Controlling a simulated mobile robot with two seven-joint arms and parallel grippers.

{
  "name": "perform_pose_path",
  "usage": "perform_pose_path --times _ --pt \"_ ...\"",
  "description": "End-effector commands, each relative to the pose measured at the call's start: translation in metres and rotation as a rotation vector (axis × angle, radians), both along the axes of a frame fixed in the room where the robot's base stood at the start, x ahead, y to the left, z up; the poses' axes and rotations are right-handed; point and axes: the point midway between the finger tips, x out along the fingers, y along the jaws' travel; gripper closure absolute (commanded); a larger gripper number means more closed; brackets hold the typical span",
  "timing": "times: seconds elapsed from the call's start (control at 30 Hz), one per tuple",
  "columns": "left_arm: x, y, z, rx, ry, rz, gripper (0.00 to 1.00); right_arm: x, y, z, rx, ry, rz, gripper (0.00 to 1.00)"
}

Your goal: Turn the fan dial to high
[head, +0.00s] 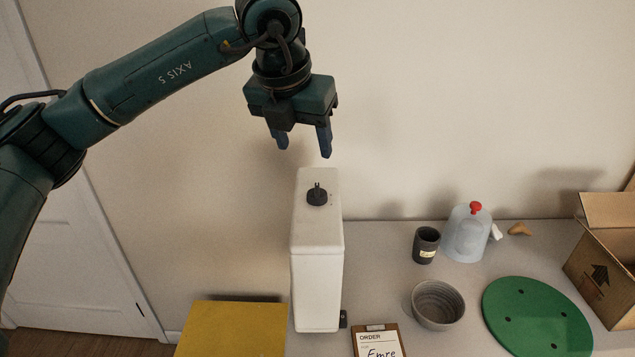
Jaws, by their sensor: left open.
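The black fan dial (317,194) sits on the top face of a tall white box-shaped unit (317,284). The dial has a narrow raised grip, and I cannot read any markings around it. My left gripper (303,153) is open and empty, its blue fingers pointing down. It hangs above the dial, apart from it, with a clear gap between the fingertips and the unit's top. My right gripper does not show.
A yellow surface (232,328) lies left of the unit.

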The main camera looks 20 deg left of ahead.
Motion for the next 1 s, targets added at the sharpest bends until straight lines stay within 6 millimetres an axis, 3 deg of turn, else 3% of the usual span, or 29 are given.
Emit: perform_pose_path --times 0.17,0.6,0.8,1.0 --pt "0.008 0.0 -0.02 0.004 0.004 0.004 0.44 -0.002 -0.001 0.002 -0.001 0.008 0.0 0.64" --pt "0.041 -0.005 -0.099 0.001 0.003 -0.001 0.44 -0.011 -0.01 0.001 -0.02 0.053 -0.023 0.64" --pt "0.047 -0.005 -0.116 0.0 0.001 -0.001 0.44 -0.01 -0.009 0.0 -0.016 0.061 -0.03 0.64" --pt "0.049 -0.006 -0.119 0.0 0.0 -0.001 0.44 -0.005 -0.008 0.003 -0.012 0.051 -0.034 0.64"
